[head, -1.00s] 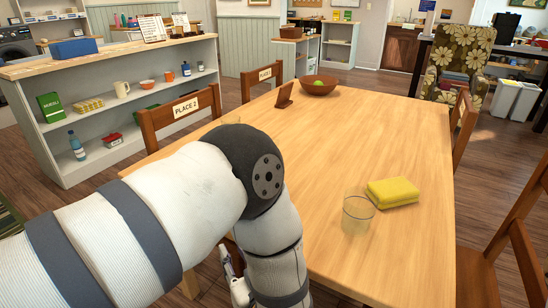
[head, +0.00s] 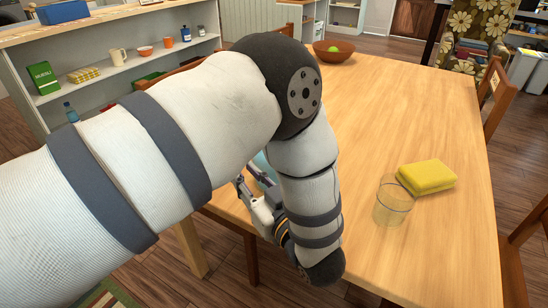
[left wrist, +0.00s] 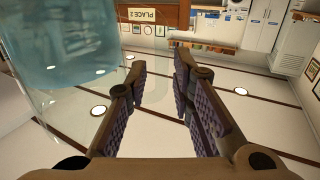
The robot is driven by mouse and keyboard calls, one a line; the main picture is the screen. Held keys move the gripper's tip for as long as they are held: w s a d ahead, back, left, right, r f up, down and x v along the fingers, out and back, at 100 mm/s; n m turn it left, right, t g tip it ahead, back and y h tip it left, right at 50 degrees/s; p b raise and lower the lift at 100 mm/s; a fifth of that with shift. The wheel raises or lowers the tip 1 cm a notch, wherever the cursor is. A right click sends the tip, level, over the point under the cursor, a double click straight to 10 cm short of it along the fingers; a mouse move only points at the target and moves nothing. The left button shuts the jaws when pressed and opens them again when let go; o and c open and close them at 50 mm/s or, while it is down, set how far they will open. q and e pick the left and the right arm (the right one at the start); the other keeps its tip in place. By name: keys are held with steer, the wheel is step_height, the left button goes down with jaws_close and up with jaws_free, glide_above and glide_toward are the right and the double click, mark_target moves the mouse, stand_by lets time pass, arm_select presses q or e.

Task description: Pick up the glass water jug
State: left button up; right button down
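The glass water jug (left wrist: 68,45) fills the upper left of the left wrist view, clear with blue water in it. It is cut off by the frame and lies beside and partly behind the left-hand finger. In the head view only a small pale-blue patch of it (head: 264,166) shows behind my left arm, by the table's left side. In the head view the gripper (head: 250,188) is partly hidden by my wrist. I cannot tell whether it touches the jug. My right gripper is not in view.
A clear drinking glass (head: 393,203) and a yellow sponge (head: 427,177) stand close together on the wooden table (head: 405,115). A brown bowl (head: 333,52) is at the far end. Chairs (head: 497,98) flank the table. A white shelf (head: 112,72) stands at left.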

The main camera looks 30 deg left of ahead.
arm_select(q)
steer(key=x, duration=0.3)
steer(key=shift+a+f+b, duration=0.2)
steer(key=shift+a+b, duration=0.05)
steer(key=shift+b, duration=0.1)
steer(key=shift+w+a, duration=0.15)
steer(key=shift+a, duration=0.05)
steer(key=shift+r, duration=0.2)
jaws_close()
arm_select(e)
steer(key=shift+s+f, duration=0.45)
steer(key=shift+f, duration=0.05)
arm_select(q)
steer(key=shift+r, duration=0.15)
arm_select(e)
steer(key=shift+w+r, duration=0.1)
